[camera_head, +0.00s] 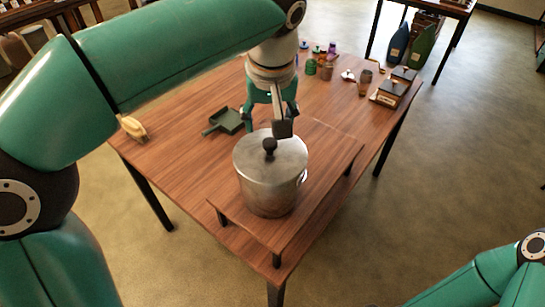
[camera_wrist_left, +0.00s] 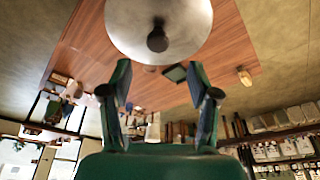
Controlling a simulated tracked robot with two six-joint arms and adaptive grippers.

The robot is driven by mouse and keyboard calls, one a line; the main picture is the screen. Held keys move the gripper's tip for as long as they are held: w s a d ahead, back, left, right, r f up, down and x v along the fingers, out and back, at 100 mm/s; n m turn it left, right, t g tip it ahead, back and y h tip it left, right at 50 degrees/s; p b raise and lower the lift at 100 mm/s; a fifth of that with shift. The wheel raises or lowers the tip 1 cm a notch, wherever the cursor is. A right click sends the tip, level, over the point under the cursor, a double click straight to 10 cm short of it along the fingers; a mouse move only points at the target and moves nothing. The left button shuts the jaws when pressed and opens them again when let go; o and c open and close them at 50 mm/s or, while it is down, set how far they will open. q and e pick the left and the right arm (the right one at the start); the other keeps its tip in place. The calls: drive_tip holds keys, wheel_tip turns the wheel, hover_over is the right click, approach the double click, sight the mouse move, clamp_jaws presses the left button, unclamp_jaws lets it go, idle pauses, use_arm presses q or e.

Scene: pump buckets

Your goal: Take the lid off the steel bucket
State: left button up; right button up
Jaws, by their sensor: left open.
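The steel bucket (camera_head: 270,193) stands upright on a low wooden stand at the near part of the table in the head view. Its lid (camera_head: 287,158) is on, with a dark round knob (camera_head: 269,146) at the middle. My left gripper (camera_head: 269,124) is open and empty just behind and above the lid in the head view, apart from the knob. In the left wrist view the lid (camera_wrist_left: 185,22) and knob (camera_wrist_left: 157,40) show at the top, beyond the open fingertips (camera_wrist_left: 158,68). The right gripper is out of view; only part of my right arm shows.
The wooden stand (camera_head: 325,160) rests on the wooden table (camera_head: 185,165). A dark green dustpan-like item (camera_head: 225,121) lies left of the bucket. Several small jars (camera_head: 311,67) and boxes (camera_head: 390,92) stand toward the back. A tan object (camera_head: 132,128) lies at the left edge.

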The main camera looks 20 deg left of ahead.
sight(270, 142)
use_arm(q)
drive_tip(key=shift+p+x, duration=0.4)
drive_tip(key=shift+x, duration=3.9)
drive_tip(key=shift+s+d+f, duration=0.1)
drive_tip(key=shift+s+d, duration=0.1)
drive_tip(key=shift+s, duration=0.05)
clamp_jaws()
